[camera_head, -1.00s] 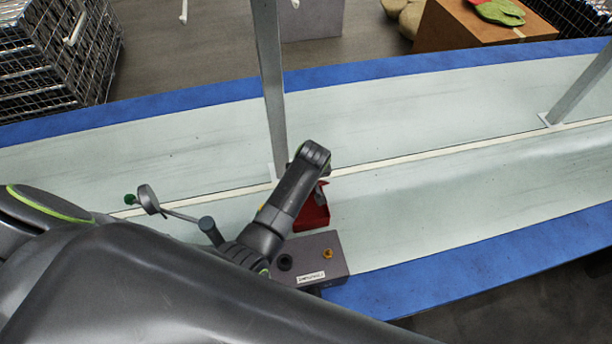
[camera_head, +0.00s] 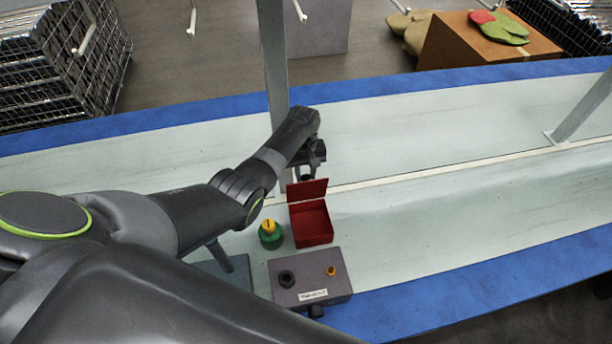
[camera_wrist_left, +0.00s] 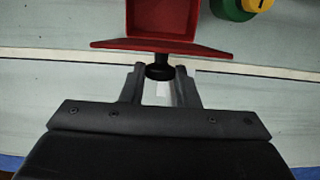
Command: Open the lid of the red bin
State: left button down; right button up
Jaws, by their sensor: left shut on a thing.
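The red bin (camera_head: 311,224) stands on the pale table, and its inside shows from above. Its red lid (camera_head: 307,190) stands raised along the far edge, roughly upright. The wrist view shows the bin (camera_wrist_left: 162,16) at the top and the lid (camera_wrist_left: 150,47) nearly edge-on below it. My left gripper (camera_head: 308,174) is behind the lid, on the far side. In the wrist view my left gripper (camera_wrist_left: 158,82) has its fingers on both sides of the lid's black knob (camera_wrist_left: 159,70) and is shut on it. My right gripper is not in view.
A green and yellow object (camera_head: 270,235) stands just left of the bin. A grey box (camera_head: 312,282) with a black knob and a yellow button sits in front. A grey post (camera_head: 275,70) rises behind. The table to the right is clear.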

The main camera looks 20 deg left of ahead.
pick_arm(q)
jog(key=shift+f, duration=0.1)
jog(key=c, duration=1.1)
grip_release()
jog(key=r, duration=0.5)
jog(key=w+r, duration=0.1)
jog(key=r, duration=0.5)
jog(key=a+r, duration=0.1)
jog(key=r, duration=0.5)
jog(key=shift+w+r+p, duration=0.2)
jog(key=shift+w+p, duration=0.05)
jog(key=shift+p, duration=0.1)
jog(key=shift+f, duration=0.1)
